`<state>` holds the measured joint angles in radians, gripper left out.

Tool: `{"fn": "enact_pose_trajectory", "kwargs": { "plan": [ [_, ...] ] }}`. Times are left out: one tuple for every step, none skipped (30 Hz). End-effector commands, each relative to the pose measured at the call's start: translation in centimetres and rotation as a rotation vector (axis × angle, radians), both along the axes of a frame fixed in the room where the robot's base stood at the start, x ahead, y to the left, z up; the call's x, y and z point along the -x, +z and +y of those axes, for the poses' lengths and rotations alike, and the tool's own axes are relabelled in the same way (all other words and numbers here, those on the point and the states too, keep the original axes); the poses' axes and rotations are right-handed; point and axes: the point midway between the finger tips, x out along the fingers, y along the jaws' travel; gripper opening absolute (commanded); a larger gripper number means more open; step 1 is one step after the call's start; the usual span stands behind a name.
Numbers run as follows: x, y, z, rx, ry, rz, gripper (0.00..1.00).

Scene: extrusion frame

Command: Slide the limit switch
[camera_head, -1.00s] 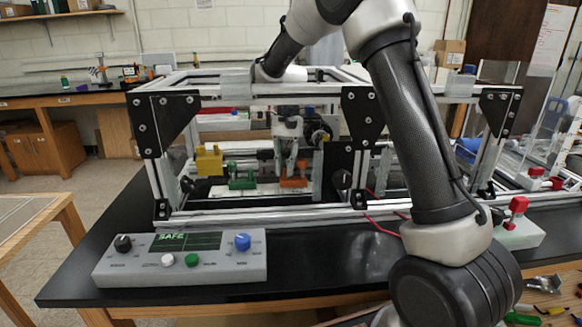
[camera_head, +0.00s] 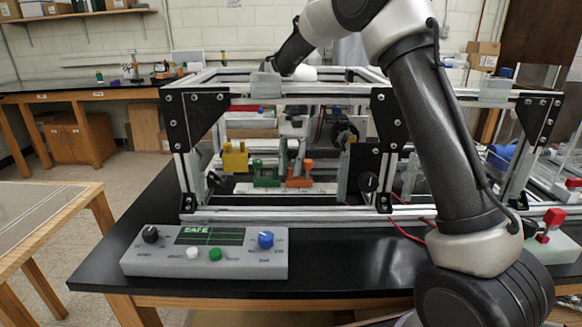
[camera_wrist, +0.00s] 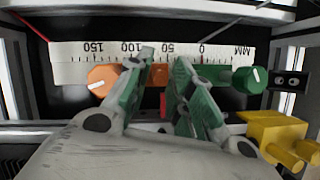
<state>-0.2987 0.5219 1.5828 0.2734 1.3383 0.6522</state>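The limit switch is not labelled; two sliding blocks sit at a white scale strip (camera_wrist: 75,50). The orange block (camera_head: 299,182) shows its round knob (camera_wrist: 101,80) at the left in the wrist view. The green block (camera_head: 266,181) is close beside it, with its knob (camera_wrist: 249,80) at the right. My gripper (camera_wrist: 163,58) reaches down at the orange block. Its green-padded fingers stand apart, with a small orange part between them. The left finger covers some of the orange body, so I cannot tell whether they clamp it.
A yellow block (camera_head: 235,158) stands beside the green one. The aluminium frame's posts and black corner plates (camera_head: 388,118) surround the work area. A control box (camera_head: 205,262) with a "SAFE" screen stands in front. A red-topped switch box (camera_head: 551,235) is at the right.

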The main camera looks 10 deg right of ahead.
Motion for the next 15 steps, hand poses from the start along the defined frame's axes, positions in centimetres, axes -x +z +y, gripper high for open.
{"fn": "enact_pose_trajectory", "kwargs": {
  "plan": [
    [-0.2,0.3,0.0,-0.001,-0.001,-0.003,0.23],
    [-0.3,0.6,-0.1,-0.001,-0.001,-0.003,0.23],
    [-0.5,1.1,-0.2,-0.001,-0.001,-0.003,0.23],
    [-0.7,1.5,-0.3,-0.001,-0.001,-0.004,0.23],
    [-0.9,2.1,-0.4,-0.001,-0.001,-0.005,0.23],
    [-1.2,2.8,-0.5,-0.001,-0.002,-0.004,0.23],
    [-1.4,3.5,-0.6,-0.001,-0.002,-0.005,0.23],
    [-1.7,4.1,-0.8,-0.001,-0.002,-0.005,0.23],
    [-2.0,5.0,-0.9,0.000,-0.002,-0.005,0.23],
    [-2.2,5.6,-1.0,-0.001,-0.001,-0.005,0.23],
    [-2.4,6.3,-1.2,-0.001,-0.001,-0.005,0.23],
    [-2.7,7.1,-1.3,0.000,-0.001,-0.004,0.23],
    [-3.0,7.6,-1.4,-0.001,-0.001,-0.005,0.23],
    [-3.1,8.2,-1.5,-0.001,0.000,-0.004,0.23],
    [-3.4,8.8,-1.6,0.000,0.000,-0.005,0.23]
  ]
}}
